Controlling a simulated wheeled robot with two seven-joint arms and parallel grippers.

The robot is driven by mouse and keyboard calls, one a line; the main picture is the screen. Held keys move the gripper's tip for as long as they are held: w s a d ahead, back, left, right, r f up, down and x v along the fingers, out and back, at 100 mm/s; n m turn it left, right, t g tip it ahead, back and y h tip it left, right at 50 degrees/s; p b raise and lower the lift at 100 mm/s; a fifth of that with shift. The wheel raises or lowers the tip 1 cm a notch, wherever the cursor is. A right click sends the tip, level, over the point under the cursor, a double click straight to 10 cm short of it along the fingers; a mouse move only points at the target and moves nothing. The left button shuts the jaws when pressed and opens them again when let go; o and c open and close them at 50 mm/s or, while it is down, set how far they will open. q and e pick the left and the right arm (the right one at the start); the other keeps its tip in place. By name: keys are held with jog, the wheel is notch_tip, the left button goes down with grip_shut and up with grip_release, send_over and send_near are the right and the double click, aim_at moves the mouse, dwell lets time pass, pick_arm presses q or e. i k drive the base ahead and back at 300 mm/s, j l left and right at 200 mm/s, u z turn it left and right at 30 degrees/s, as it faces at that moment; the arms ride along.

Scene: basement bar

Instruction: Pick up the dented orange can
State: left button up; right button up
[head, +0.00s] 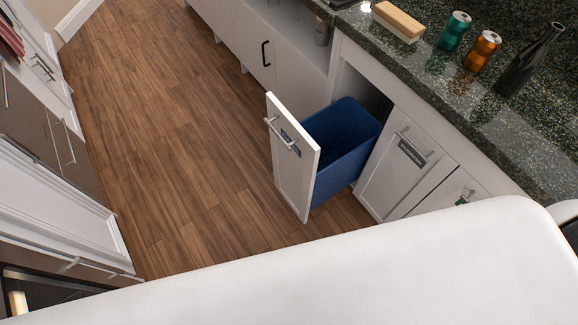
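The orange can (482,51) stands on the dark speckled stone counter (452,74) at the upper right of the head view. Its side looks pinched in at the middle. A green can (454,31) of similar shape stands just left of it. A dark bottle (530,62) stands to its right, close by. Neither of my grippers shows in this view.
A pull-out cabinet door (293,158) stands open with a blue bin (345,140) behind it, jutting over the floor below the counter. A wooden block (398,20) lies left of the cans. The wooden floor (180,130) at left is clear.

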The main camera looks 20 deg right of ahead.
aim_at(486, 42)
jog(key=z, duration=1.65)
